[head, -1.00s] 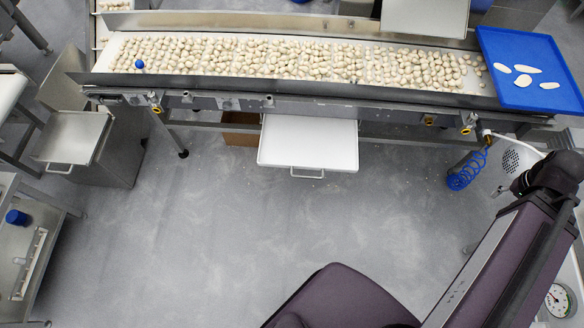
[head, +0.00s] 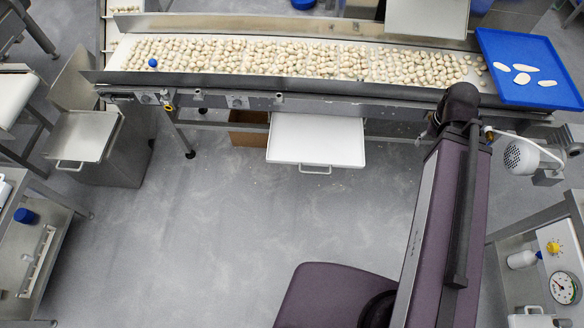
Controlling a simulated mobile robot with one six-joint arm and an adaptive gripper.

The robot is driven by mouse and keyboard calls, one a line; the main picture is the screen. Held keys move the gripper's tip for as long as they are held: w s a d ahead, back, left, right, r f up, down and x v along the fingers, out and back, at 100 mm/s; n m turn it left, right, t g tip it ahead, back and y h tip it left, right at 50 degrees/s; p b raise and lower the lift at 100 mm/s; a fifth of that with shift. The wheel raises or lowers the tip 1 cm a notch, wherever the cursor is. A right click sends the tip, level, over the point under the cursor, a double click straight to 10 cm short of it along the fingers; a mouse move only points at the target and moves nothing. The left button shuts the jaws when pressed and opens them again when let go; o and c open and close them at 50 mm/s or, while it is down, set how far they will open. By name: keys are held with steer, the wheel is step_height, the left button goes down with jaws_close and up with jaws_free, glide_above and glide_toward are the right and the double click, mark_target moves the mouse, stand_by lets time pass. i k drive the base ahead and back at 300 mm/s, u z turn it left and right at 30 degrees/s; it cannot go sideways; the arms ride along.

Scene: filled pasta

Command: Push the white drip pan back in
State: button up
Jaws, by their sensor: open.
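The white drip pan (head: 315,141) sticks out from under the front of the conveyor, with a metal handle (head: 315,170) on its front edge. Its back part is hidden under the conveyor frame. My arm reaches from the bottom right up to the conveyor's front side, to the right of the pan and apart from it in the picture. My gripper cannot be made out in the head view.
The conveyor (head: 300,97) carries many pasta pieces and a blue ball (head: 153,62). A blue tray (head: 514,92) with several white pieces sits at its right end. A brown box (head: 248,130) is beneath. Grey floor (head: 220,230) before the pan is clear.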

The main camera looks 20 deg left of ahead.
mark_target(330, 141)
steer(key=u, duration=0.95)
steer(key=k, duration=0.95)
steer(key=i, duration=0.65)
steer(key=z, duration=0.05)
